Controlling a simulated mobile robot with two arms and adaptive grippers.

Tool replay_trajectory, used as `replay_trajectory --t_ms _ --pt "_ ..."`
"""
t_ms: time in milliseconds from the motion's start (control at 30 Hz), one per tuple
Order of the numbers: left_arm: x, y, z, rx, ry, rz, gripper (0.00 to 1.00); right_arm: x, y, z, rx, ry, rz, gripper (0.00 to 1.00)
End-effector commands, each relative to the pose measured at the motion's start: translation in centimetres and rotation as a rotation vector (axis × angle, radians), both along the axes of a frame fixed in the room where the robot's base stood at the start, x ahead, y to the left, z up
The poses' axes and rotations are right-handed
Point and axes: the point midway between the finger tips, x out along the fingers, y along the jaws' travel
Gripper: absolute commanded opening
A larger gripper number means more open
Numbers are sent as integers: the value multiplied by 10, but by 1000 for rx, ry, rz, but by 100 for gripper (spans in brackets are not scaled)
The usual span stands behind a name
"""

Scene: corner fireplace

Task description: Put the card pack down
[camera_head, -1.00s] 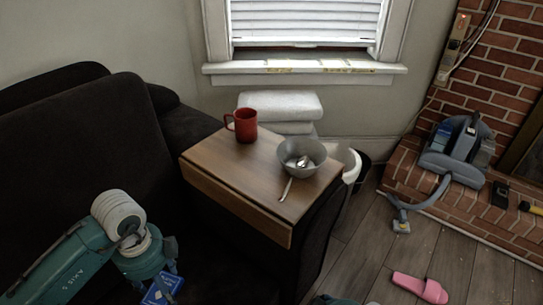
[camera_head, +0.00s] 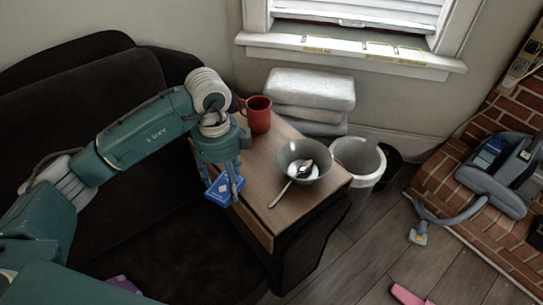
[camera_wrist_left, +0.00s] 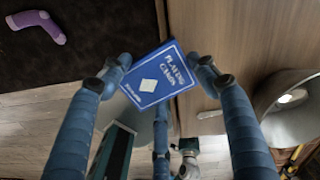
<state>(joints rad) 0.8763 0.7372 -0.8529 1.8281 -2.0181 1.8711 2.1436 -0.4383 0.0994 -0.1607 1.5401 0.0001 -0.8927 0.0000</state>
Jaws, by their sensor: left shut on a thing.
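The blue card pack (camera_head: 224,187) is held between the fingers of my left gripper (camera_head: 224,194), near the left edge of the wooden table (camera_head: 262,196). In the left wrist view the pack (camera_wrist_left: 158,76) shows its printed face, tilted, with a finger at each side; the left gripper (camera_wrist_left: 160,75) is shut on it. In that view the wooden top is to the right of the pack and dark sofa fabric to the left. I cannot tell the gap between pack and table. My right gripper is not in view.
A red mug (camera_head: 258,114) stands on the table close behind the left gripper. The table's front middle is bare. The dark sofa (camera_head: 90,95) lies left; a bin (camera_head: 357,165) stands right.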

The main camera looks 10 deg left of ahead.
Motion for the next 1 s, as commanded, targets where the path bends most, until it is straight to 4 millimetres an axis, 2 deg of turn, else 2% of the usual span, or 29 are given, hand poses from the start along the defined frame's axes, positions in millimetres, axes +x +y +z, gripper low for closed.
replay_trajectory --t_ms 100,300,567,733,800,1000 --pt "27 -23 1 -4 -2 -2 33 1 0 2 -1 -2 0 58" --pt "61 -49 0 -1 -1 -2 33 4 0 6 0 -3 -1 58" --pt "80 -64 0 -1 -1 -3 33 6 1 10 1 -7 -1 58" --pt "101 -81 0 -1 -1 -2 33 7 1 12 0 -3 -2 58" --pt "98 -77 -12 1 3 -1 33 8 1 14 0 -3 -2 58" --pt "99 -77 -15 1 -1 -2 33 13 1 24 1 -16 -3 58"
